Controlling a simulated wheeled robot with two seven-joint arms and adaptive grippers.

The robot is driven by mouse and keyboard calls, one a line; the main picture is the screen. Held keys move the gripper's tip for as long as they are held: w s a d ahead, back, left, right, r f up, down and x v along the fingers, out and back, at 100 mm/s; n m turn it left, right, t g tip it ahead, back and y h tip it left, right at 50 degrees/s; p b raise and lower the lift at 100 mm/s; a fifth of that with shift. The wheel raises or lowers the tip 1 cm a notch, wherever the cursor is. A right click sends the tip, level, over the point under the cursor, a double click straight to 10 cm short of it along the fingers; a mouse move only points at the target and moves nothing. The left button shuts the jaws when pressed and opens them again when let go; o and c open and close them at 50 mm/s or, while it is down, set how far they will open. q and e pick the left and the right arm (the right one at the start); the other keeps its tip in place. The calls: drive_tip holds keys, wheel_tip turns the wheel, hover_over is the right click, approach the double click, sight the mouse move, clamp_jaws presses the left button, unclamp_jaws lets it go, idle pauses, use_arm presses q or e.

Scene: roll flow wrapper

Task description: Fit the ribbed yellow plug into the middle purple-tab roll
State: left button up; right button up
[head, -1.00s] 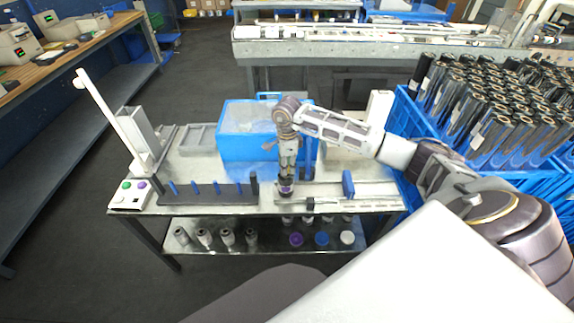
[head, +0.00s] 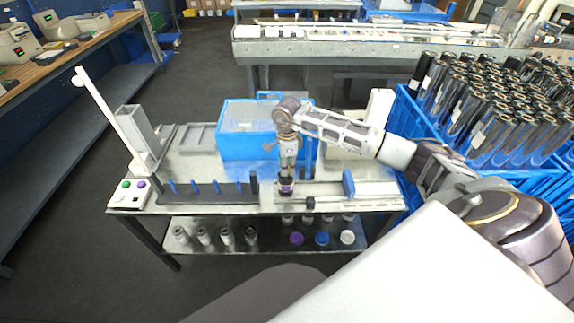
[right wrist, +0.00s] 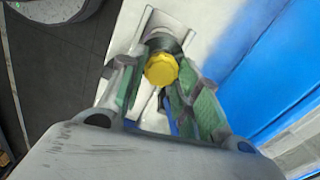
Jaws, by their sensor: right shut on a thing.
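My right gripper (head: 287,180) points down over the front middle of the metal table in the head view. In the right wrist view its green-sided fingers (right wrist: 160,75) are closed around the ribbed yellow plug (right wrist: 161,69). A dark round part shows just behind the plug. In the head view a dark cylinder with a purple band (head: 286,188), seemingly a purple-tab roll, is directly under the fingertips. The fingers hide the plug there, and I cannot tell how far it sits in the roll. My left gripper is not in view.
A blue bin (head: 245,145) stands behind the gripper. A dark rack with blue pegs (head: 215,193) lies to the left, beside a button box (head: 131,194). A blue upright plate (head: 348,183) stands to the right. A blue crate of dark rolls (head: 485,160) fills the far right.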

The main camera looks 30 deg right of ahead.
drive_tip(key=shift+f+b, duration=0.6)
drive_tip(key=shift+f, duration=0.25)
idle(0.6)
drive_tip(key=o, duration=0.4)
drive_tip(key=shift+r, duration=0.1)
drive_tip(key=shift+r+p, duration=2.9)
drive_tip(key=shift+r, duration=2.55)
